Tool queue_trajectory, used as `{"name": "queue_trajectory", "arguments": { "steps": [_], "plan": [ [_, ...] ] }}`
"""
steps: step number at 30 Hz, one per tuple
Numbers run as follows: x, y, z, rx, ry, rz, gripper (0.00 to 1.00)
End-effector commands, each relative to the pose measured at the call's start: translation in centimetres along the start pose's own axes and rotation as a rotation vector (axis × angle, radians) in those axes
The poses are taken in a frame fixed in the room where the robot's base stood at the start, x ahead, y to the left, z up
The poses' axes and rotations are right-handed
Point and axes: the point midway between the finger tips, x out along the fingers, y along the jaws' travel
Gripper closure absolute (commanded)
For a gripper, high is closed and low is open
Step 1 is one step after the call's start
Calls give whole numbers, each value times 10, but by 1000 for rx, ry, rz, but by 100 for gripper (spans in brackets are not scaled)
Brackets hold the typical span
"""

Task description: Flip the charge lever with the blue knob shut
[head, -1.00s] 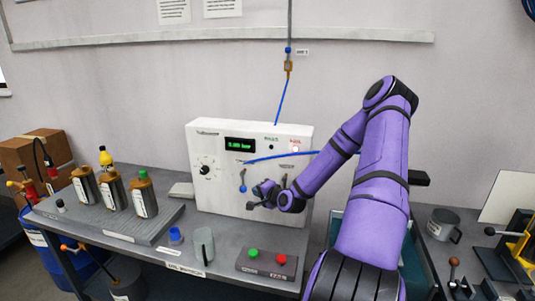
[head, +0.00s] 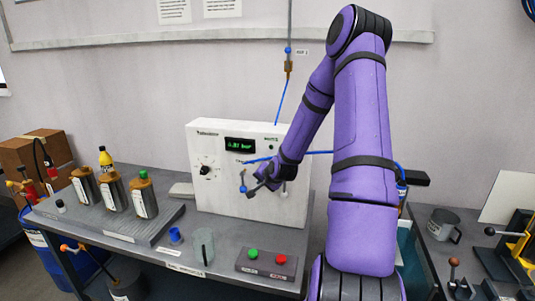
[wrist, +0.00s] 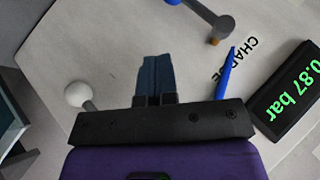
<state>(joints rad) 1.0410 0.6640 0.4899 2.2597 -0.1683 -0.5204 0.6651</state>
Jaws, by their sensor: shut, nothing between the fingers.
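The charge lever hangs down from its pivot on the white panel, with its blue knob (head: 243,189) at the low end. In the wrist view its grey shaft (wrist: 205,14) runs from a brass-coloured pivot to the blue knob, cut off by the top edge. My gripper (head: 251,193) is just right of the knob in the head view. In the wrist view my gripper (wrist: 155,62) has its two dark blue fingers together, empty, with a visible gap to the knob. Whether any part touches the lever I cannot tell.
A second lever with a whitish knob (wrist: 78,94) is beside my gripper. A blue tube (wrist: 227,74) runs near the charge label. The display (wrist: 300,90) reads 0.87 bar. Capped bottles (head: 140,195) and a button box (head: 266,263) stand on the bench.

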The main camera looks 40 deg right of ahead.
Motion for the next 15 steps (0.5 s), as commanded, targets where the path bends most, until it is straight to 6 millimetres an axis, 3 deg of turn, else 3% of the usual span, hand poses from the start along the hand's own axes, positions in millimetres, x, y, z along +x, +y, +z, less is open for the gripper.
{"name": "queue_trajectory", "arguments": {
  "steps": [15],
  "plan": [
    [-12, -13, -7, -119, 1, 177, 100]
  ]
}}
